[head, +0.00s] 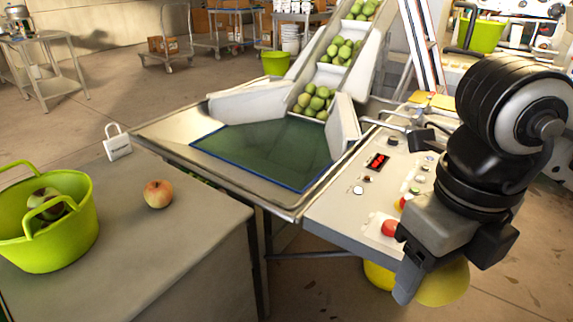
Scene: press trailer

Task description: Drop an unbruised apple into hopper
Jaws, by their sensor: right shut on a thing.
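My right gripper (415,278) reaches in from the right, low in front of the control panel, and is shut on a rounded yellow-green thing (446,284), apparently an apple. The fingers and wrist hide part of it, so its skin cannot be fully checked. A red-yellow apple (158,194) sits alone on the grey table (165,250). A lime bucket (60,245) at the left holds apples (47,204) with dark patches, partly hidden by its handle. The hopper (270,152), a metal tray with a green, blue-edged floor, is empty in the middle. My left gripper is out of view.
The control panel (345,205), with buttons and a red display, stands right of the hopper. A chute (335,60) with several green apples rises behind it. A bright yellow shape (379,275) shows below the panel.

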